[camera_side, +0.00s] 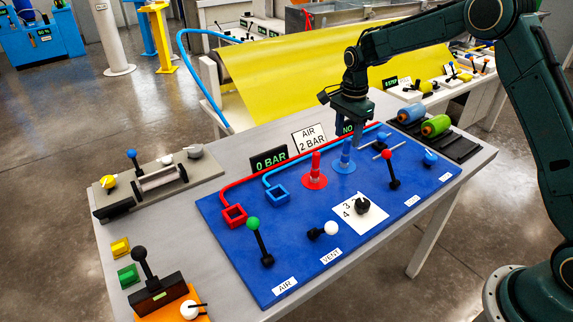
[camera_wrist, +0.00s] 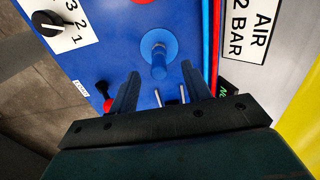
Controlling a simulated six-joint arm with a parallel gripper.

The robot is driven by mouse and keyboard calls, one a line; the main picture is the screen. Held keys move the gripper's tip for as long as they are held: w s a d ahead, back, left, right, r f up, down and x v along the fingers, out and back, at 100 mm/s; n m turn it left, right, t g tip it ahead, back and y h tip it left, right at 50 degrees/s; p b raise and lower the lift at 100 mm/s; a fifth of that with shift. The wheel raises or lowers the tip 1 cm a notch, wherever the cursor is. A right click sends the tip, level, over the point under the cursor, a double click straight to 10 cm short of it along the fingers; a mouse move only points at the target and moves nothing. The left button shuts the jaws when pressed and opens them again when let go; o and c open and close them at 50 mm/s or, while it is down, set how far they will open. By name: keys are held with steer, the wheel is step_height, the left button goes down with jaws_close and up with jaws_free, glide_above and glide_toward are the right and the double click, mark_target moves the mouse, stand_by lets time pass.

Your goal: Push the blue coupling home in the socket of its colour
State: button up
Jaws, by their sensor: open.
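The blue coupling (camera_side: 346,156) stands upright on a round blue base on the blue panel. It also shows in the wrist view (camera_wrist: 158,64), beyond and roughly between my fingertips. A blue square socket (camera_side: 277,193) sits at the end of the blue line, to the left on the panel. A red coupling (camera_side: 315,168) stands left of the blue one, and a red square socket (camera_side: 234,215) ends the red line. My gripper (camera_side: 352,124) is open and empty, just above and close to the blue coupling; it also shows in the wrist view (camera_wrist: 160,76).
Levers with red (camera_side: 388,155) and green (camera_side: 253,224) knobs rise from the panel. A white-numbered dial (camera_side: 362,205) and a white-knobbed lever (camera_side: 330,228) sit at the front. Signs (camera_side: 309,138) stand behind the panel. Green and blue rollers (camera_side: 435,126) lie at right.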

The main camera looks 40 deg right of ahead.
mark_target(347, 140)
steer(key=shift+s+f, duration=0.1)
steer(key=shift+f, duration=2.35)
jaws_close()
